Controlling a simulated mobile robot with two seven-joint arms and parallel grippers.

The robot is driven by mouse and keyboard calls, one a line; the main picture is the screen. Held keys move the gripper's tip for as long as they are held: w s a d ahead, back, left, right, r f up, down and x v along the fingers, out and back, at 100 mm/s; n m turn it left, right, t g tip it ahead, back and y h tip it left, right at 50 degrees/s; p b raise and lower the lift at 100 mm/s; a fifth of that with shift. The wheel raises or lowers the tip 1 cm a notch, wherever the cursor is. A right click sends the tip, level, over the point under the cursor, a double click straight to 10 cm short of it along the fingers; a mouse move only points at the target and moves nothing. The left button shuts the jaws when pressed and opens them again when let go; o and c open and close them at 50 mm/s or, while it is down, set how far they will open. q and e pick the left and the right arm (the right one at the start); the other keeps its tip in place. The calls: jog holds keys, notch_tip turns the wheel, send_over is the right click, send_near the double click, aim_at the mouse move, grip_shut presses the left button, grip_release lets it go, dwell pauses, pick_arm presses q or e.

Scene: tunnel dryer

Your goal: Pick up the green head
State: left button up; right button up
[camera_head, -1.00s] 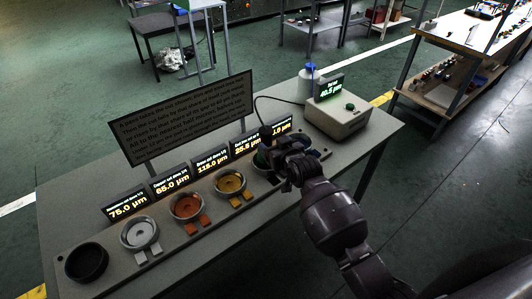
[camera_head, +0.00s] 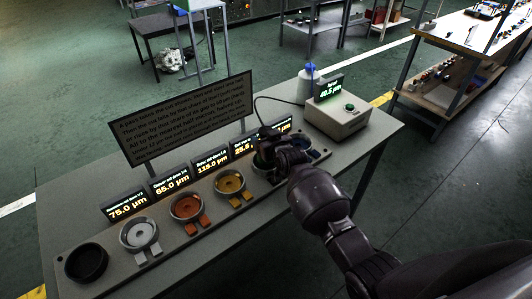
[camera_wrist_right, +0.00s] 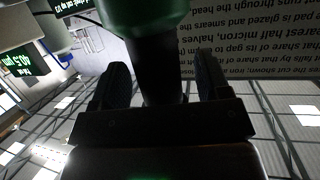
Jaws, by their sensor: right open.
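The green head shows in the right wrist view as a rounded green body (camera_wrist_right: 145,14) at the top, with a dark stem below it. My right gripper (camera_wrist_right: 160,75) is open, with one dark finger on each side of that stem; I cannot tell whether they touch it. In the head view my right gripper (camera_head: 278,150) is over the right part of the row of heads and hides most of the green head. My left gripper is out of view.
Orange (camera_head: 187,207) and yellow (camera_head: 229,183) heads, a silver one (camera_head: 139,234) and a black ring (camera_head: 86,263) line the rack to the left. Small displays and a text board (camera_head: 185,118) stand behind.

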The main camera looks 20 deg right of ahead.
jog(key=shift+c, duration=0.2)
grip_shut()
jog(key=shift+r, duration=0.2)
